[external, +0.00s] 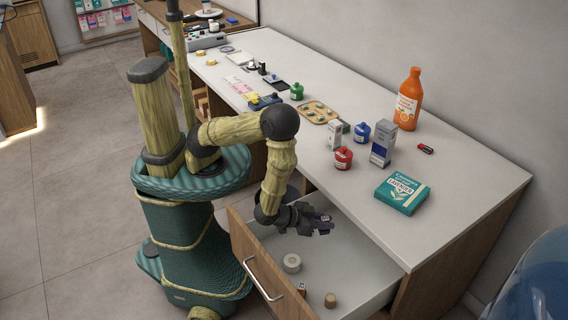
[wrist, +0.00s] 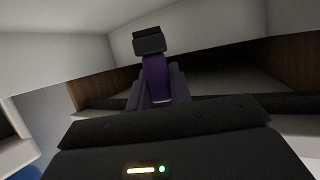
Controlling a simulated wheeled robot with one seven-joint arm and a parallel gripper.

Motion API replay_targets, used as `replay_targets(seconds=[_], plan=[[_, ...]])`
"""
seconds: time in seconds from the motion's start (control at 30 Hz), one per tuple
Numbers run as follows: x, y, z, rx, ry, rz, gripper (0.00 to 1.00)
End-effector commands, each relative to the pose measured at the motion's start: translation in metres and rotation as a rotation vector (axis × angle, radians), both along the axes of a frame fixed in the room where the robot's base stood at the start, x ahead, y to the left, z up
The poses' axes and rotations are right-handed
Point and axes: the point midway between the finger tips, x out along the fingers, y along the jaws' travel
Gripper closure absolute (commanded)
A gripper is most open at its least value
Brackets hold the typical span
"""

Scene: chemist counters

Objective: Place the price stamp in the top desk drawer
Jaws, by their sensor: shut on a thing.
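The top desk drawer (external: 262,268) is pulled open below the white counter, with its wooden front and metal handle toward the floor side. My gripper (external: 318,225) is over the open drawer, near its inner part by the desk. It is shut on the price stamp, a small purple and black thing (external: 323,226). In the wrist view the price stamp (wrist: 156,75) stands up between the fingers, purple with a dark block at its end. Whether it touches the drawer floor I cannot tell.
In the drawer lie a white tape roll (external: 292,262), a small brown-and-white bottle (external: 301,288) and a cork-coloured stopper (external: 330,300). On the counter (external: 460,165) stand an orange bottle (external: 408,100), a teal box (external: 402,193) and a red jar (external: 343,158). The counter edge overhangs the drawer's back.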

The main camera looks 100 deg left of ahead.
Motion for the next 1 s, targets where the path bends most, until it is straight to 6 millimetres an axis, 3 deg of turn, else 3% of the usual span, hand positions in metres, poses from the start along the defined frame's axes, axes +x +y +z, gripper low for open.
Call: replay_targets(seconds=[0.13, 0.37, 0.77, 0.87, 1.0], plan=[[-0.013, 0.027, -0.01, -0.002, -0.006, 0.177, 1.0], [-0.034, 0.059, 0.003, -0.004, -0.003, 0.36, 1.0], [-0.037, 0.064, 0.009, 0.001, 0.002, 0.382, 1.0], [-0.037, 0.064, 0.002, 0.003, 0.004, 0.382, 1.0], [-0.038, 0.065, -0.022, 0.005, 0.006, 0.381, 1.0]])
